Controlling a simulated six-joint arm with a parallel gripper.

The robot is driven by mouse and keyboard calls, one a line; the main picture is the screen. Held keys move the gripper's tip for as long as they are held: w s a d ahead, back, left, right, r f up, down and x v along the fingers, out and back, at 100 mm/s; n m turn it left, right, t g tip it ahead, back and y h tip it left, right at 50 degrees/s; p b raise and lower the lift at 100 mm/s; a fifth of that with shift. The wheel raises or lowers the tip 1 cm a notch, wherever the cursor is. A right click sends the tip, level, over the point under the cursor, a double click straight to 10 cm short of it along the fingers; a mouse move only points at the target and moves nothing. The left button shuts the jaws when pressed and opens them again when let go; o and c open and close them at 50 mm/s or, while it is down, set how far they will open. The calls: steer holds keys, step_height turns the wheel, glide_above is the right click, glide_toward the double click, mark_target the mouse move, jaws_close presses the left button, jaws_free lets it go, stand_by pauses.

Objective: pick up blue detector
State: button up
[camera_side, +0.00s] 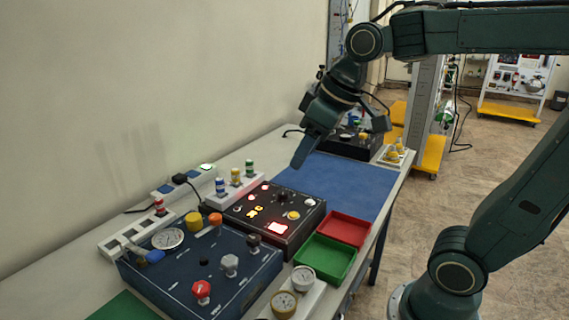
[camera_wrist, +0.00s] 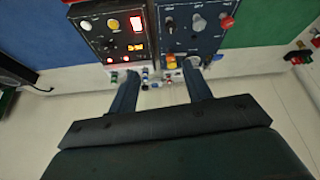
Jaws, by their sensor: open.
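The blue detector (camera_side: 220,187) is a small upright cylinder with blue and white bands. It stands at the near end of a white rack (camera_side: 232,183), beside a yellow detector (camera_side: 236,176) and a green detector (camera_side: 249,168). My gripper (camera_side: 298,164) is above and to the right of the rack in the side view, pointing down and apart from the detectors. In the wrist view my gripper (camera_wrist: 161,72) has its two fingers spread with nothing held. The blue detector (camera_wrist: 145,73) shows small between the fingertips, and the left finger partly covers the rack.
A black panel (camera_side: 300,242) with lit displays and a blue panel (camera_side: 185,300) with gauge and knobs stand beside the rack. A red tray (camera_side: 366,229) and green tray (camera_side: 352,262) lie right. The wall (camera_side: 150,90) rises behind.

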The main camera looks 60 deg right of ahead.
steer(key=w+d+n, duration=0.2)
steer(key=w+d, duration=0.1)
steer(key=w, duration=1)
steer(key=n+g+y, duration=0.1)
steer(key=n, duration=0.1)
glide_toward(220, 179)
steer(key=x, duration=0.4)
steer(key=shift+w+a+f, duration=0.1)
steer(key=shift+w+f, duration=0.05)
steer(key=shift+f, duration=0.35)
steer(key=shift+x, duration=2.65)
steer(key=shift+w+r, duration=0.1)
jaws_close()
